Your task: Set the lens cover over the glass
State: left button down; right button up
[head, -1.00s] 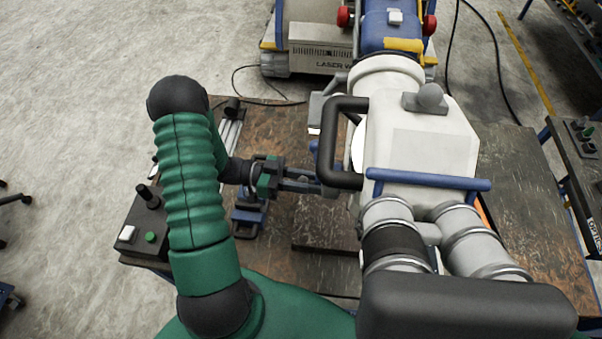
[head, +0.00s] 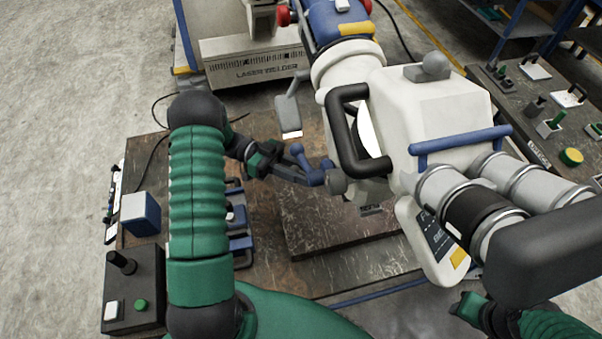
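A large white microscope head (head: 430,110) with a black loop handle and a blue bar fills the right middle of the head view. A pale round face (head: 367,130), possibly the glass, shows partly behind the loop handle. A grey flap with a white end (head: 288,112) hangs left of the head and may be the lens cover; I cannot be sure. My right gripper (head: 466,304) is partly visible at lower right, below the eyepieces.
A bench (head: 310,275) with a raised dark plate lies below the microscope. A control box (head: 133,290) with a joystick stands at left, with a blue and white block (head: 140,213) behind it. A laser welder (head: 255,60) is at the back. Another bench (head: 540,120) is at right.

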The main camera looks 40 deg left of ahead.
dwell(0.4)
pick_arm(q)
jog(key=c, duration=1.3)
grip_release()
jog(key=shift+w, duration=0.1)
jog(key=shift+o, duration=0.2)
jog(key=shift+a, duration=0.1)
jog(key=shift+a+f, duration=0.15)
jog(key=shift+a, duration=0.2)
jog(key=s+a+b, duration=0.2)
jog(key=a+b, duration=0.1)
jog(key=a, duration=1.3)
jog(key=shift+a, duration=0.1)
